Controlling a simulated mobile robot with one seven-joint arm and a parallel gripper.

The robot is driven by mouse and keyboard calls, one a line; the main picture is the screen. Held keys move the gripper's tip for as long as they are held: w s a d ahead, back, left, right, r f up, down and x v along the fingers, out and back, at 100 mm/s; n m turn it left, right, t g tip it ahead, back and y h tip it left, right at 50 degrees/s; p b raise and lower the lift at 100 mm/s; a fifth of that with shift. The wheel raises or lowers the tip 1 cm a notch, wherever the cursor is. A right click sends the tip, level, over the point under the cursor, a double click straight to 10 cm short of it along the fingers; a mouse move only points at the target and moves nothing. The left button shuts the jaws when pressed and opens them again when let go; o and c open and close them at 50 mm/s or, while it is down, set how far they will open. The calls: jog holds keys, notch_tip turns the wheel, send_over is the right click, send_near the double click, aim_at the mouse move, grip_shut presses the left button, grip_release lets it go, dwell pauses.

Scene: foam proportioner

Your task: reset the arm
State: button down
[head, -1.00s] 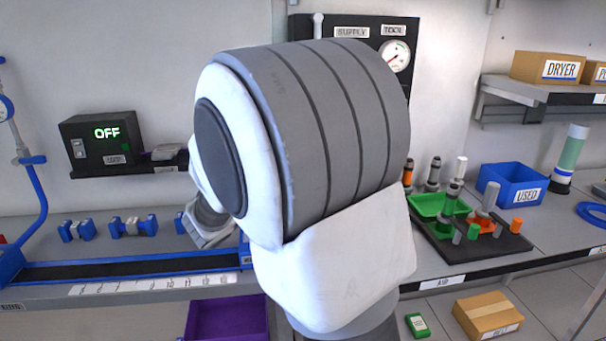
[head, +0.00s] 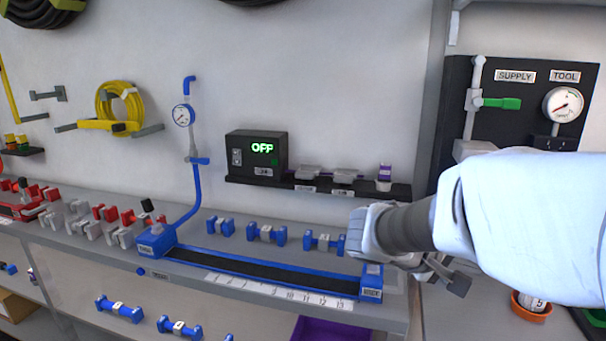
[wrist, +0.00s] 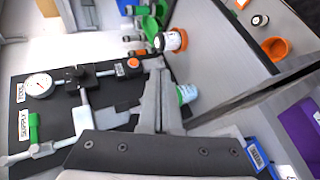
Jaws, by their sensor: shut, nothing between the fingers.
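My arm reaches in from the right in the head view and covers part of the bench's right side. My gripper (head: 450,275) is at the end of the arm, just right of the blue rail's end block, above the bench. In the wrist view its fingers (wrist: 158,95) are together and hold nothing. The black panel (wrist: 60,100) with the SUPPLY and TOOL labels lies beyond the fingers, to the left. Whether the fingertips touch anything cannot be told.
The blue numbered rail (head: 265,272) runs along the bench, with blue fittings (head: 267,234) behind it. A box reading OFF (head: 257,152) is on the wall. A gauge (head: 563,104) and green-handled valve (head: 500,103) are on the panel. An orange-rimmed cup (head: 531,306) is at lower right.

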jog(key=s+a+f+m+y, duration=0.1)
jog(key=s+a+f+y, duration=0.15)
jog(key=s, duration=0.25)
jog(key=s+a+f+m+y, duration=0.1)
jog(key=s+a+y, duration=0.25)
jog(key=s, duration=0.25)
jog(key=s+a+t+y, duration=0.2)
jog(key=s+a+y, duration=0.3)
jog(key=a, duration=0.4)
notch_tip(320, 180, up, 13)
jog(key=y+p, duration=0.1)
jog(key=p, duration=1.1)
jog(key=shift+w, duration=0.45)
